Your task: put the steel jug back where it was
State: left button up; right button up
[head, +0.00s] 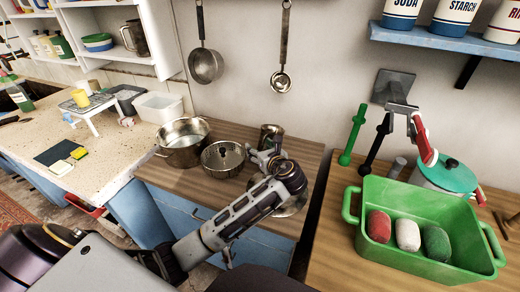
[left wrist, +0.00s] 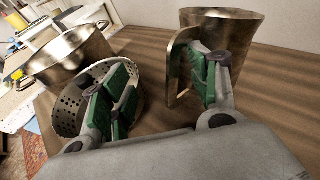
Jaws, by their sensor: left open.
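The steel jug (head: 270,136) stands upright on the brown wooden counter near the wall. In the left wrist view the jug (left wrist: 226,22) is at the upper right, with its squared handle (left wrist: 177,70) towards the gripper. My left gripper (head: 265,158) is just in front of the jug. In the left wrist view the gripper (left wrist: 160,88) is open; the handle lies between its fingers, close to the right one. That finger hides part of the jug. I cannot tell whether it touches. My right gripper is not in view.
A steel pot (head: 182,145) and a perforated strainer (head: 222,158) stand close left of the jug. A round metal item (head: 292,206) shows partly beneath my left arm. A green tub (head: 425,258) with several soaps is on the right counter. A ladle (head: 282,80) hangs above.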

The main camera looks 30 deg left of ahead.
pick_arm(q)
jog(key=o, duration=0.7)
jog(key=shift+d, duration=0.1)
jog(key=v, duration=1.1)
jog(key=shift+s+d+r, duration=0.15)
jog(key=shift+s+d, duration=0.05)
jog(key=shift+d, duration=0.05)
dwell(0.4)
